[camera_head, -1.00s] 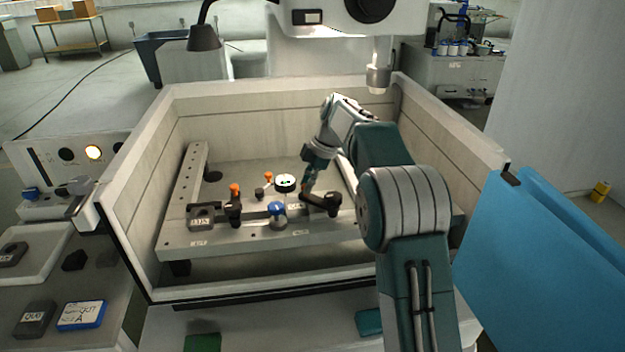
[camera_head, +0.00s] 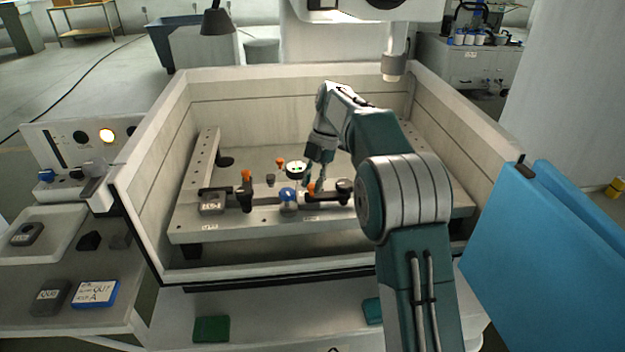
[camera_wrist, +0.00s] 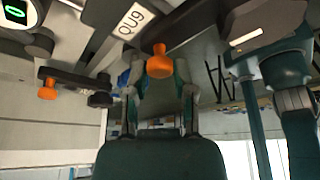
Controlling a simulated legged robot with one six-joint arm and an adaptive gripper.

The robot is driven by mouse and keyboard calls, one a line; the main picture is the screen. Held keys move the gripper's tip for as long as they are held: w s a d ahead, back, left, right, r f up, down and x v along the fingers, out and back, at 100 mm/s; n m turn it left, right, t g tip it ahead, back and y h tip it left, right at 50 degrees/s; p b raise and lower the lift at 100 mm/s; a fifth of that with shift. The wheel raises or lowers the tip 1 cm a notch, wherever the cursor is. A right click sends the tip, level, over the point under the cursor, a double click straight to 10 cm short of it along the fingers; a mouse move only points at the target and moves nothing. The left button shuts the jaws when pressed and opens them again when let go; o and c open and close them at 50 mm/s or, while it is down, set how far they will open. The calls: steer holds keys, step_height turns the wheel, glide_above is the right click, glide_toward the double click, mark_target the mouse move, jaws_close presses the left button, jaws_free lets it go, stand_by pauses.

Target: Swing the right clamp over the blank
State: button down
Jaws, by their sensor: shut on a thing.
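The right clamp (camera_head: 344,187) is a dark arm on a round pivot at the right of the fixture beam, with an orange knob (camera_head: 311,187) at its left end. My gripper (camera_head: 312,176) is shut on this knob. In the wrist view the orange knob (camera_wrist: 159,62) stands between the two fingers of my gripper (camera_wrist: 160,85). The clamp arm points left along the beam. A dark block with a white label (camera_wrist: 130,22) lies close by the knob in the wrist view; I cannot tell surely whether it is the blank. The contact under the clamp arm is hidden.
The left clamp (camera_head: 246,185) has an orange knob, and a labelled grey block (camera_head: 213,203) sits beside it. A blue knob (camera_head: 288,195) stands close left of my gripper, with a round dial (camera_head: 296,168) behind. Light tank walls (camera_head: 140,220) surround the beam.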

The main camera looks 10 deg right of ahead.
steer(key=shift+f, duration=0.15)
stand_by(0.3)
steer(key=shift+c, duration=2.3)
jaws_free()
steer(key=v, duration=0.7)
steer(key=shift+r, duration=0.25)
steer(key=shift+w, duration=0.1)
